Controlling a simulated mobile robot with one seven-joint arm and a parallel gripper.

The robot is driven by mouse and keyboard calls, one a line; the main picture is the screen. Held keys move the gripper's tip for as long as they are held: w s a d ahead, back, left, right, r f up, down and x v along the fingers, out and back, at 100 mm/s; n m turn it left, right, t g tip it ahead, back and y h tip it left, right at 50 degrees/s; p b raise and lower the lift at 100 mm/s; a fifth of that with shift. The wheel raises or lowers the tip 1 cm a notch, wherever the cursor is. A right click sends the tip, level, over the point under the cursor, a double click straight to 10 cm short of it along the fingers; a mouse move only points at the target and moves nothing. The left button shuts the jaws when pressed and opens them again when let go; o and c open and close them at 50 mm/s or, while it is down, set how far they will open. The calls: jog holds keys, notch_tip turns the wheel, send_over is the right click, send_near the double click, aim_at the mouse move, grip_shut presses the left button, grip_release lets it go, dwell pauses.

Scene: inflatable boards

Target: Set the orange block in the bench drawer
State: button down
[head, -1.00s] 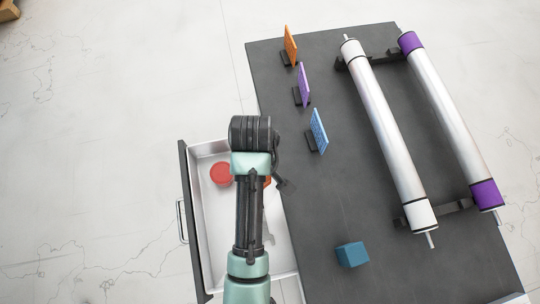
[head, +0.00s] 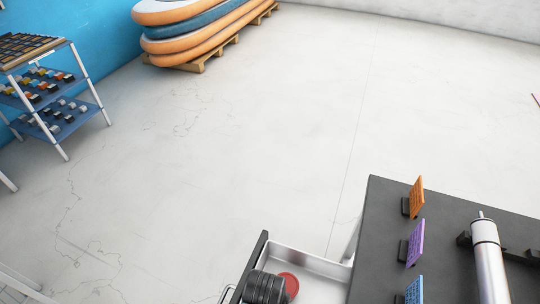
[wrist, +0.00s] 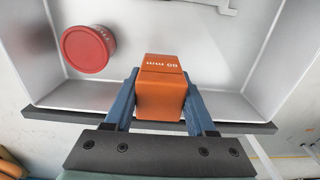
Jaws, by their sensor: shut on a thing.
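The orange block (wrist: 161,96), with white lettering on one face, is between the two blue fingers of my gripper (wrist: 161,104) in the wrist view. The gripper is shut on it. The block is within the outline of the open, light grey bench drawer (wrist: 32,60); I cannot tell whether it touches the drawer floor. In the head view the drawer (head: 305,262) shows at the bottom, pulled out from the dark bench (head: 385,215). My arm's dark joint covers part of it there, and the block and fingers are hidden.
A red round tub (wrist: 88,49) lies in the drawer, left of the block. A grey tool (wrist: 205,4) lies at the drawer's far side. Orange (head: 417,198), purple (head: 415,243) and blue (head: 414,290) panels stand on the bench. A shelf rack (head: 60,95) stands left; open floor lies between.

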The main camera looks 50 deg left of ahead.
jog(key=shift+f+b, duration=0.4)
jog(key=shift+f, duration=3.1)
jog(key=shift+f, duration=0.2)
jog(key=shift+c, duration=1.1)
grip_release()
jog(key=shift+r, duration=0.1)
